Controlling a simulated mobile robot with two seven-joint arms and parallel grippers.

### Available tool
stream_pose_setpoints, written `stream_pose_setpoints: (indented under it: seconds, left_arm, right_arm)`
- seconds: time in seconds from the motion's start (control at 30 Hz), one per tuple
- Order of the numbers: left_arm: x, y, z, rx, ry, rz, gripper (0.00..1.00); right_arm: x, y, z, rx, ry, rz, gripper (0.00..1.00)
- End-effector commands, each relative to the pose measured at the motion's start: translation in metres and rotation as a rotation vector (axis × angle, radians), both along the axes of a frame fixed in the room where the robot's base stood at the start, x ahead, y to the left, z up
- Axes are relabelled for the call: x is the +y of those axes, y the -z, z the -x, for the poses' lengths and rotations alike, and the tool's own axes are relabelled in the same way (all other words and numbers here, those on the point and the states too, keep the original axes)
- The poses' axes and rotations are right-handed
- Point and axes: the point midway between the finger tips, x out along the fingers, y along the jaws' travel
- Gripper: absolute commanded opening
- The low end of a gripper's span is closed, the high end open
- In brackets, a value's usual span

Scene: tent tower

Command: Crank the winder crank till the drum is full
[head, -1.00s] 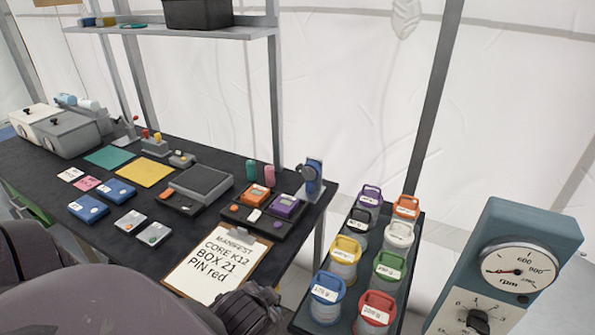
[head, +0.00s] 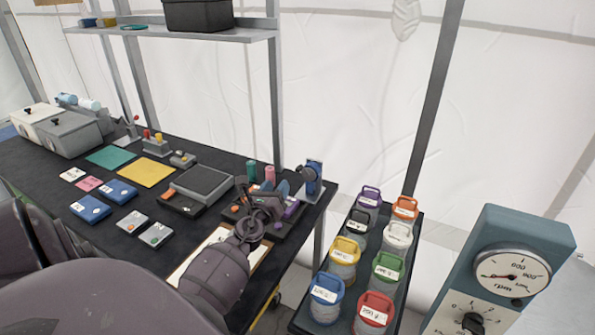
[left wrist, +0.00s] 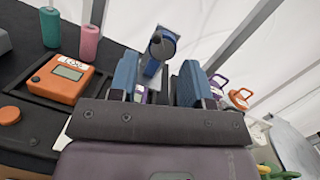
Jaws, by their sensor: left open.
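The winder (head: 314,178), a small blue upright stand on a pale base, is at the right end of the black table. A dark round part (head: 308,173) is on its left side. I cannot make out the crank handle or how full the drum is. My left gripper (head: 285,190) is just left of the winder, above the table and pointing toward it. In the left wrist view the winder (left wrist: 162,46) shows beyond and between the blue fingers, which are apart with nothing held. My right gripper is out of view.
An orange meter (left wrist: 68,76) and green and pink cylinders (head: 269,173) stand left of the gripper. A rack of lidded jars (head: 370,265) and an rpm gauge panel (head: 525,235) are right of the table.

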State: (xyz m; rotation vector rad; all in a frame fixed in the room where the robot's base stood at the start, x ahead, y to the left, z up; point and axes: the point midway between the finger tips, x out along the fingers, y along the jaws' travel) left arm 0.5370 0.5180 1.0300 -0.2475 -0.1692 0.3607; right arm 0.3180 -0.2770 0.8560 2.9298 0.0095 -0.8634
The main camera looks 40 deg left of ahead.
Motion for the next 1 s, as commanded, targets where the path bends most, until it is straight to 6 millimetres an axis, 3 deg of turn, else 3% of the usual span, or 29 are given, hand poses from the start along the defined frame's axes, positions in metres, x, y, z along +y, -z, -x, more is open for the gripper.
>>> stream_pose_setpoints:
  seconds: [0.1,0.27,0.47,1.0]
  left_arm:
    - [0.006,0.012,-0.018,0.126,0.054,-0.181,0.44]
    - [0.01,0.023,-0.027,0.216,0.094,-0.3,0.44]
    - [0.014,0.025,-0.041,0.23,0.1,-0.319,0.44]
    - [0.034,0.027,-0.119,0.229,0.1,-0.315,0.44]
  right_arm:
    - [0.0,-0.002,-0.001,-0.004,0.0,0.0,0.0]
    - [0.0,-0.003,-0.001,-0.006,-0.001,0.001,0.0]
    - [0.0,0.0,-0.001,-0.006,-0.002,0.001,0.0]
    - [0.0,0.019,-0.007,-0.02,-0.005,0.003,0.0]
